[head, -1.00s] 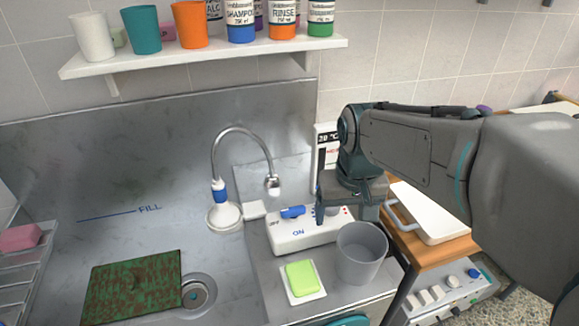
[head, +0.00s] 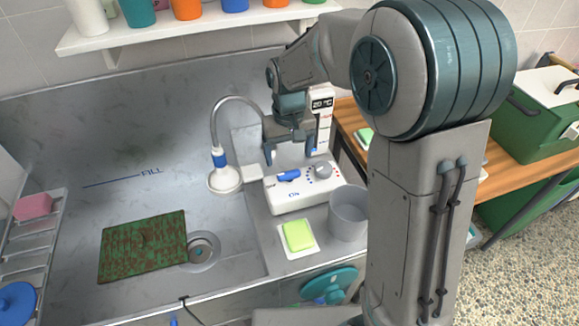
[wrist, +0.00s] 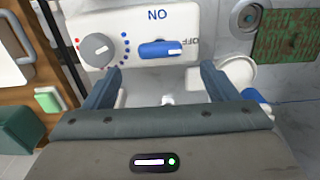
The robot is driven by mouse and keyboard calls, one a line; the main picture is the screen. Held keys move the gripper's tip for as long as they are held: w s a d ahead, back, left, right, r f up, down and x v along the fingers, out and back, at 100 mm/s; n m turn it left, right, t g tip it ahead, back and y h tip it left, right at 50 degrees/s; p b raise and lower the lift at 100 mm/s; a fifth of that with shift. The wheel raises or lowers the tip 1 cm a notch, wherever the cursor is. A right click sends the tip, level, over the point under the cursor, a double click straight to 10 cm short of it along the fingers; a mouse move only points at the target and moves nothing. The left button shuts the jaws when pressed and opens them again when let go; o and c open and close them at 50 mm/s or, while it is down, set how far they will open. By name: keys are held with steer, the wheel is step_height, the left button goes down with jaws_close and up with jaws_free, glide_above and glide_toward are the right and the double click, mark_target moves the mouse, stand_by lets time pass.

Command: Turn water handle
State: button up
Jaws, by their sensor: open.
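The blue water handle (head: 289,175) sits on a white control box (head: 290,205) beside the sink. In the wrist view the handle (wrist: 160,49) lies sideways, its white-marked end toward the OFF label; the ON label (wrist: 157,15) is apart from it. A grey round knob (head: 323,170) is on the same box, also seen in the wrist view (wrist: 96,50). My gripper (head: 290,152) is open and empty, just above and behind the handle. In the wrist view the handle is ahead, between the lines of the two fingertips (wrist: 160,72).
A grey cup (head: 348,213) and a green soap on a white dish (head: 298,236) are in front. A brown-stained green mat (head: 143,246) lies in the sink. A shelf (head: 190,30) hangs above.

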mark_target(289, 172)
step_height(289, 172, down, 6)
steer(key=shift+f+p, duration=0.25)
steer(key=shift+p, duration=0.1)
steer(key=c, duration=1)
